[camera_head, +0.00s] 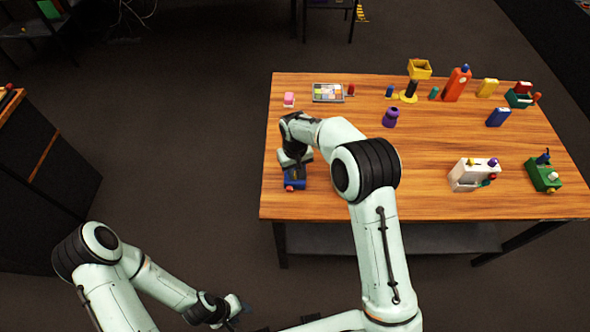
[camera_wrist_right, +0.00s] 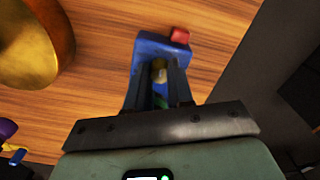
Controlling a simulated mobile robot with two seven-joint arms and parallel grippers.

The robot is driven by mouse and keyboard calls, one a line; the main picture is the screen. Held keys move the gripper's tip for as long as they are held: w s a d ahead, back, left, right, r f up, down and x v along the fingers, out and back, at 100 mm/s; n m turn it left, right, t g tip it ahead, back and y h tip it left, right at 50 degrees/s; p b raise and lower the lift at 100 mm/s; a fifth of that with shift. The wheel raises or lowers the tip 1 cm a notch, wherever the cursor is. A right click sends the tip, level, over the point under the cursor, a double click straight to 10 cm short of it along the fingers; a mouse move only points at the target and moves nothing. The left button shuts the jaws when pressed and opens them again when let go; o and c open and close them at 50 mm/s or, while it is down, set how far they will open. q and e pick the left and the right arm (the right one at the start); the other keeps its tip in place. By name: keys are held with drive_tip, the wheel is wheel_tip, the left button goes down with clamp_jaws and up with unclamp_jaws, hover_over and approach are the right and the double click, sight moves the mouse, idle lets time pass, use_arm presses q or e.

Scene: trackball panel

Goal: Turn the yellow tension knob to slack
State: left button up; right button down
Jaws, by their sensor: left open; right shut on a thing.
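A small blue panel box (camera_head: 296,183) sits near the table's left edge, with a red part on its front corner. The right wrist view shows the blue box (camera_wrist_right: 150,46) and its red part (camera_wrist_right: 180,36). My right gripper (camera_head: 292,166) is over the box from above. In the wrist view its two dark fingers (camera_wrist_right: 160,78) are shut on the yellowish knob (camera_wrist_right: 159,68), which is partly hidden between them. The knob's pointer and markings cannot be read. My left gripper (camera_head: 236,308) is open and empty, low in the head view, away from the table.
A large gold rounded thing (camera_wrist_right: 32,45) stands beside the box in the wrist view. A purple vase (camera_head: 391,117) and a white box (camera_head: 470,176) are to the right.

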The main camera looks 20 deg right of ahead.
sight(295, 173)
drive_tip(key=shift+m, duration=0.7)
drive_tip(key=c, duration=1)
unclamp_jaws()
use_arm(q)
drive_tip(key=shift+w+r+p, duration=0.45)
drive_tip(key=shift+w+r, duration=0.15)
use_arm(e)
wheel_tip(295, 173, up, 13)
drive_tip(key=shift+r, duration=0.2)
